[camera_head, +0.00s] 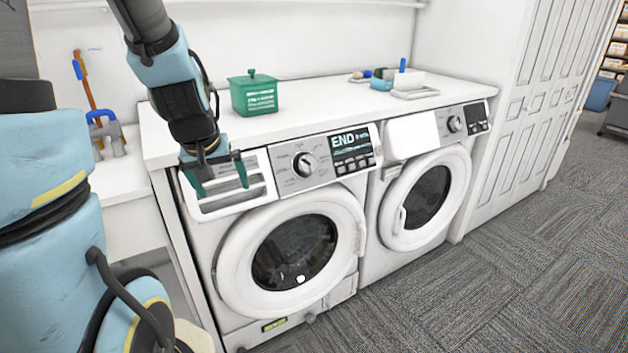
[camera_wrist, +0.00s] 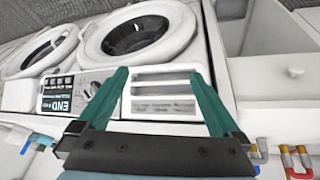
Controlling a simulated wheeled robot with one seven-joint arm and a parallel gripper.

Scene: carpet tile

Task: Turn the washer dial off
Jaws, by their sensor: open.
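The left washer (camera_head: 225,245) is a white front-loader with a round dark-glass door and a display reading END. Its round silver-and-black dial (camera_head: 304,164) sits on the grey control panel left of the display. My gripper (camera_head: 220,186) is open and empty, with green fingers, in front of the washer's slotted drawer front (camera_head: 228,188). It is left of the dial and apart from it. In the wrist view, my gripper (camera_wrist: 160,73) frames the drawer front (camera_wrist: 165,92).
A second front-loader (camera_head: 383,225) with its own dial (camera_head: 455,123) stands to the right. On the white countertop (camera_head: 325,95) are a green lidded box (camera_head: 254,94) and small items at the back right. Carpet floor (camera_head: 470,290) in front is clear.

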